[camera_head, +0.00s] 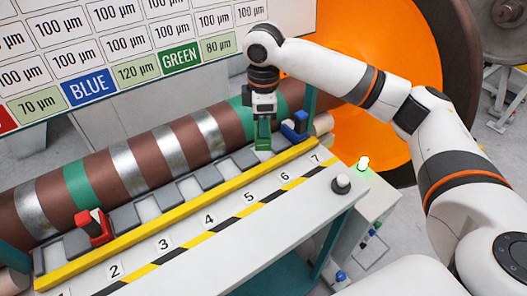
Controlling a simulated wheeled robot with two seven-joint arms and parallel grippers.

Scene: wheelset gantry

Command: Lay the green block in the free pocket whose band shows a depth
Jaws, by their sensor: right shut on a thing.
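The green block (263,138) is upright in my right gripper (263,116), between its jaws, toward the right end of the row of grey pockets (210,176). Its lower end is level with the row in the picture; I cannot tell whether it touches the pocket floor. A blue block (295,126) sits just right of it, at the row's right end. A red block (95,228) sits near the left end. Several grey pockets between red and green are empty. My left gripper is out of view.
A yellow rail (180,217) runs before the pockets, with numbered labels on the bench. Behind lies a banded shaft (170,150) in brown, silver and green. A board (130,45) above shows depths and colour names. A large orange-faced wheel (390,60) stands at right.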

